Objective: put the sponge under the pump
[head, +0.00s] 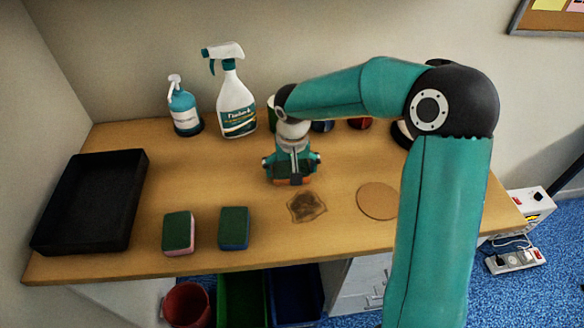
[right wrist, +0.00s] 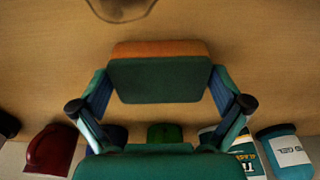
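An orange sponge with a dark green top (right wrist: 158,80) lies between the fingers of my right gripper (right wrist: 160,88); the pads appear to press on both its ends. In the head view this gripper (head: 291,178) points down at the middle of the table, with a strip of orange sponge showing under it. I cannot tell whether the sponge touches the table. The blue pump bottle (head: 185,113) with a white head stands at the back left and also shows in the right wrist view (right wrist: 288,152). My left gripper is out of view.
A white spray bottle (head: 237,108) stands right of the pump bottle. Two more sponges, pink (head: 178,231) and blue (head: 234,228), lie near the front edge. A black tray (head: 90,200) is at left. A brown stain (head: 306,206) and a round cork mat (head: 377,201) are at front right.

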